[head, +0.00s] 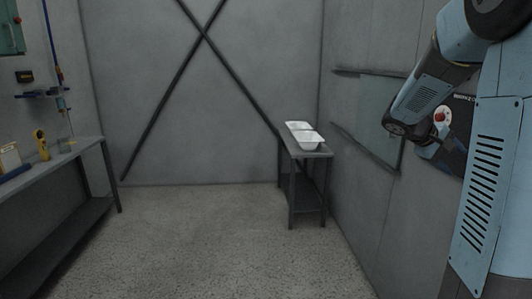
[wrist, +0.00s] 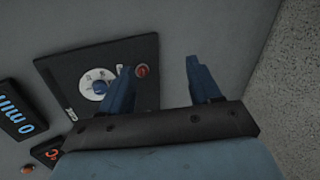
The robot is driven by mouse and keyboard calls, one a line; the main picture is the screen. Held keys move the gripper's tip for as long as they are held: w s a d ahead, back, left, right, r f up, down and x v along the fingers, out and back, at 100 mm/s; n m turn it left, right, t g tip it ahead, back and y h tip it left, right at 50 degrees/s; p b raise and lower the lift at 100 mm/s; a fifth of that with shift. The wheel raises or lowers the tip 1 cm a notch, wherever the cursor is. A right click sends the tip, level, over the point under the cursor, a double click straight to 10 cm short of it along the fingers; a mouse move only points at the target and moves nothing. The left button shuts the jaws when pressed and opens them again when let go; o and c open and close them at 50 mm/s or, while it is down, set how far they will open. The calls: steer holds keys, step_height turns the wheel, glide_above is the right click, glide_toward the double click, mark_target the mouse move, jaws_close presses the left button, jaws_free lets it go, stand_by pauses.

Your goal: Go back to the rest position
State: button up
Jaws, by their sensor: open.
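My gripper (wrist: 160,85) shows in the wrist view with its two blue fingers spread apart and nothing between them. Behind the fingers is a dark control panel (wrist: 65,75) with a round white dial and a red button, on a grey surface. In the head view my arm is folded at the right side.
A long grey workbench (head: 75,150) along the left wall holds a yellow tool (head: 42,145) and other small items. A greenish panel (head: 378,118) is on the right wall near my arm. The concrete floor (head: 220,225) in the middle is clear.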

steer(key=s+a+m+t+y, duration=0.1)
steer(key=s+a+y, duration=0.4)
steer(key=s+a, duration=0.6)
steer(key=s+a+m+t+y, duration=0.1)
steer(key=s+a+t+y, duration=0.3)
steer(key=s+a, duration=0.7)
steer(key=a+y, duration=0.2)
steer(key=a, duration=0.3)
steer(key=shift+s+a, duration=0.25)
steer(key=shift+c, duration=0.4)
